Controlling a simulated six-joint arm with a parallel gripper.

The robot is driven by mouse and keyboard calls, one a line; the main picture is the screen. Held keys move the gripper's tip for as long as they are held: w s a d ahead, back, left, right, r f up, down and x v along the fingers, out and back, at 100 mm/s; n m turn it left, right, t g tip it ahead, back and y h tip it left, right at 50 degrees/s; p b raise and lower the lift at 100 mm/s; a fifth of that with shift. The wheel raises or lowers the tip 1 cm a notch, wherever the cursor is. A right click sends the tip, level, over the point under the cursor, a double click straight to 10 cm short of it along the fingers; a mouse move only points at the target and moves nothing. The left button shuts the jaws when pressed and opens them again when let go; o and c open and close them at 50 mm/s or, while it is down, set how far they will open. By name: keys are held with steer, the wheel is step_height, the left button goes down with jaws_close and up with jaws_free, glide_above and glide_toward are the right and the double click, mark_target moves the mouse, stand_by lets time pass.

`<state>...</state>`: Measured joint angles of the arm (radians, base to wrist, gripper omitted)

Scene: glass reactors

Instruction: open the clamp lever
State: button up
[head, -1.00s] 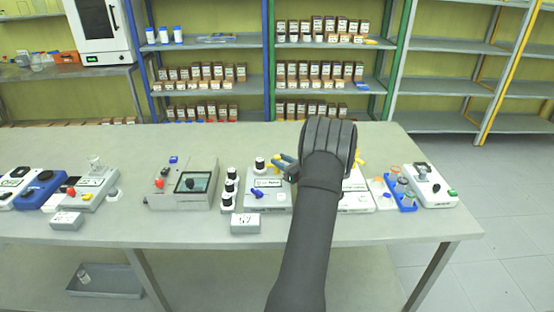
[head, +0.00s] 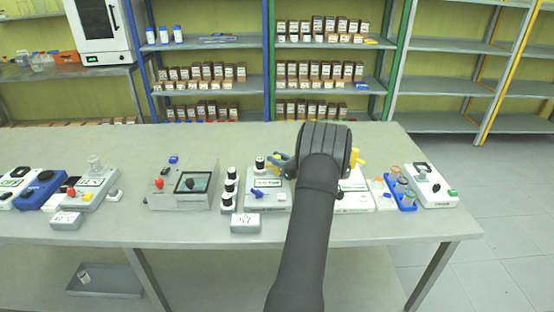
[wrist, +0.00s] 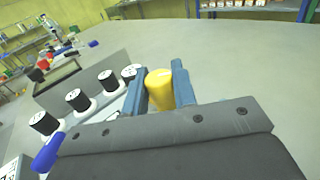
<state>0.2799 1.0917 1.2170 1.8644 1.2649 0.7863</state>
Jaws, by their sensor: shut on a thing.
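A short yellow cylindrical handle, which looks like the clamp lever (wrist: 159,92), stands between the two blue fingers of my gripper (wrist: 161,76) in the wrist view. The fingers are shut on its sides. In the head view my gripper (head: 281,161) points left over the table, its blue fingertips above a white device (head: 274,198). Only a bit of yellow shows at the fingertips there. My dark wrist and forearm hide the part of the bench behind them, and the lever's base is hidden in the wrist view.
Several black-capped knobs (head: 229,186) stand left of the white device, with a blue knob (head: 257,193) on its front. A grey box with a dark screen (head: 193,183) is further left. Another yellow part (head: 357,159) and a blue vial rack (head: 400,195) are to the right.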

steer(key=shift+n+g+y, duration=0.3)
steer(key=shift+g, duration=0.1)
steer(key=o, duration=0.7)
steer(key=shift+c, duration=0.2)
steer(key=shift+r, duration=0.1)
steer(key=shift+r, duration=0.25)
steer(key=r, duration=0.2)
steer(key=d+r, duration=0.1)
steer(key=r, duration=0.1)
steer(key=shift+s+r, duration=0.1)
steer(key=shift+s, duration=0.15)
steer(key=s+d+r, duration=0.5)
steer(key=d+r, duration=0.1)
steer(key=d, duration=0.3)
steer(key=shift+s, duration=0.4)
steer(key=shift+r, duration=0.1)
